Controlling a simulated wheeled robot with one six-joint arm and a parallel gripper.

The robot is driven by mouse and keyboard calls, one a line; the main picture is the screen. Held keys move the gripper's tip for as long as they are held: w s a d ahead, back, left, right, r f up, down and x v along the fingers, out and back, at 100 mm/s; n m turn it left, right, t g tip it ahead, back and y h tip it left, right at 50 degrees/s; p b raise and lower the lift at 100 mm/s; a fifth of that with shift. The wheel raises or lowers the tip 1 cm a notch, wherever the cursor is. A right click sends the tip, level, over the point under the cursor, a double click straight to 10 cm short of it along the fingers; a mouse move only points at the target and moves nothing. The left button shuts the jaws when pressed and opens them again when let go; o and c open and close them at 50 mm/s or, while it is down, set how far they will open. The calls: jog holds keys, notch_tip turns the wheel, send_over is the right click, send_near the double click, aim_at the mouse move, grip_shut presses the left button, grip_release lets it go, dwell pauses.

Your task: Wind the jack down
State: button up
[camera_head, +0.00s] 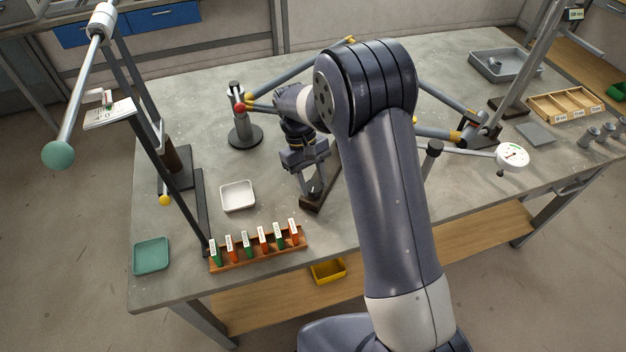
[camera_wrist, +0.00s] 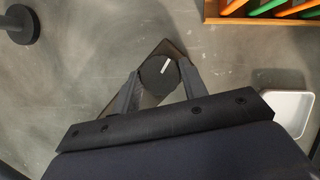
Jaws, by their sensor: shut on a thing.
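A dark round knob (camera_wrist: 158,72) with a short white line on its top sits above a dark brown base plate (camera_wrist: 172,48); it looks like the jack's knob. My gripper (camera_wrist: 159,78) reaches down over it, with one finger on each side, shut on the knob. In the head view my gripper (camera_head: 314,185) is low over the table's middle, and the base (camera_head: 318,202) shows partly beneath it. The rest of the jack below the knob is hidden.
A round-based stand (camera_head: 245,135) with jointed frame bars stands behind my gripper. A white tray (camera_head: 238,196) and a rack of coloured tags (camera_head: 258,252) lie to the left. A dial gauge (camera_head: 512,156) is at right. Bare table lies between the trays.

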jog(key=n+t, duration=0.1)
jog(key=n, duration=0.2)
jog(key=n+h, duration=0.1)
jog(key=n, duration=0.1)
jog(key=shift+s+a+n+t, duration=0.1)
jog(key=shift+a+n+t, duration=0.05)
jog(key=shift+n+t, duration=0.25)
jog(key=shift+h, duration=0.3)
jog(key=o, duration=1)
jog(key=b+v, duration=0.1)
jog(key=v, duration=0.9)
jog(key=shift+a+r, duration=0.1)
jog(key=shift+r, duration=0.3)
jog(key=shift+f, duration=0.1)
